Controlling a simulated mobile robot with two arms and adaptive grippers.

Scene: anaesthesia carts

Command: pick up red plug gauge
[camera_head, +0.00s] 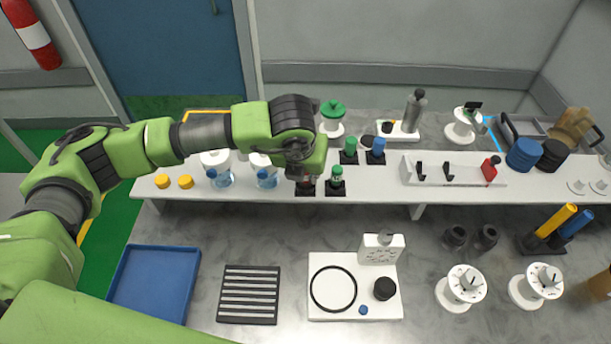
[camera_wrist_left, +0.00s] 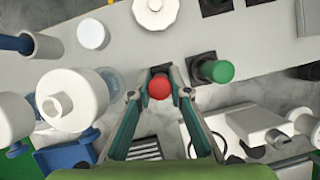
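The red plug gauge (camera_wrist_left: 159,87) shows its round red top in the left wrist view, standing on a dark square base. My left gripper (camera_wrist_left: 161,75) has its two fingers apart on either side of the red top. The fingers look close to it, with no clear grip on it. In the head view my left gripper (camera_head: 306,174) reaches down over the white shelf and hides most of the red gauge. A green plug gauge (camera_wrist_left: 219,71) stands right beside it; it also shows in the head view (camera_head: 337,178). My right gripper is in neither view.
Another green gauge (camera_head: 349,148) and a blue gauge (camera_head: 376,149) stand behind on the shelf (camera_head: 240,196). Bottles with blue caps (camera_head: 266,178) and yellow caps (camera_head: 162,181) are to the left. A blue tray (camera_head: 155,285) lies on the lower counter.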

